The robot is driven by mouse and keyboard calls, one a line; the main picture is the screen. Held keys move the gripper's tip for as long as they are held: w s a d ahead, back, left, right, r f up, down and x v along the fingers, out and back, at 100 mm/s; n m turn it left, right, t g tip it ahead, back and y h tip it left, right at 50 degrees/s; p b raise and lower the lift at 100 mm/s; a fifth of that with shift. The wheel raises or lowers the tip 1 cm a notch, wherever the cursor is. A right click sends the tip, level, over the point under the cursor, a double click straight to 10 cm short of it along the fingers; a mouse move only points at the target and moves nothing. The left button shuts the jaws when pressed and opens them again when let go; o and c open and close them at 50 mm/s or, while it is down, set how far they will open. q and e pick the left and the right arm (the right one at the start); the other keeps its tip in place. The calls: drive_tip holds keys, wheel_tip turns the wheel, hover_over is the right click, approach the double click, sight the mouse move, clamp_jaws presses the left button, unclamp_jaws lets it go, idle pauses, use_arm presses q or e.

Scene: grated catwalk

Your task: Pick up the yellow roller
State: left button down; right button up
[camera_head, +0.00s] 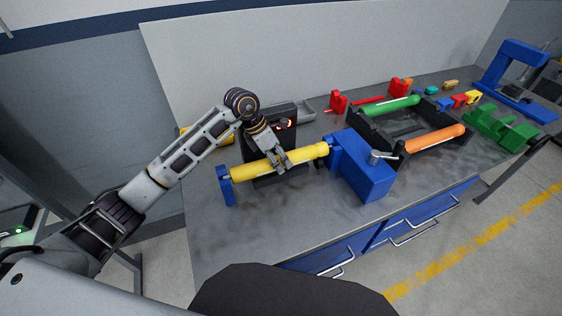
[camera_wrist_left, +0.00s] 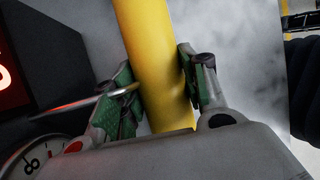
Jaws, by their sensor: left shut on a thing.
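The yellow roller (camera_head: 306,153) lies roughly level above the grey workbench, between a small blue stand (camera_head: 225,186) at its left end and a larger blue block (camera_head: 366,170) at its right end. My left gripper (camera_head: 279,164) reaches down from above and is shut on the roller near its middle. In the left wrist view the roller (camera_wrist_left: 156,60) passes between the two green-padded fingers (camera_wrist_left: 155,100). I cannot tell whether its ends still rest in the blue supports. My right gripper is not in view.
A black device with a red display (camera_head: 284,124) stands just behind the roller. A black frame (camera_head: 366,129) with a green roller (camera_head: 391,105) and an orange roller (camera_head: 435,138) is to the right. Red, blue and green parts lie farther right. The bench front left is clear.

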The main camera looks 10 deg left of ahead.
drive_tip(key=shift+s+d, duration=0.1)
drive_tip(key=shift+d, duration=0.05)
use_arm(q)
drive_tip(key=shift+r, duration=0.15)
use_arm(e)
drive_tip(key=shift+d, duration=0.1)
use_arm(q)
drive_tip(key=shift+w+r, duration=0.1)
drive_tip(key=shift+r, duration=0.65)
wheel_tip(320, 180, up, 6)
drive_tip(key=shift+b, duration=0.3)
drive_tip(key=shift+r, duration=1.15)
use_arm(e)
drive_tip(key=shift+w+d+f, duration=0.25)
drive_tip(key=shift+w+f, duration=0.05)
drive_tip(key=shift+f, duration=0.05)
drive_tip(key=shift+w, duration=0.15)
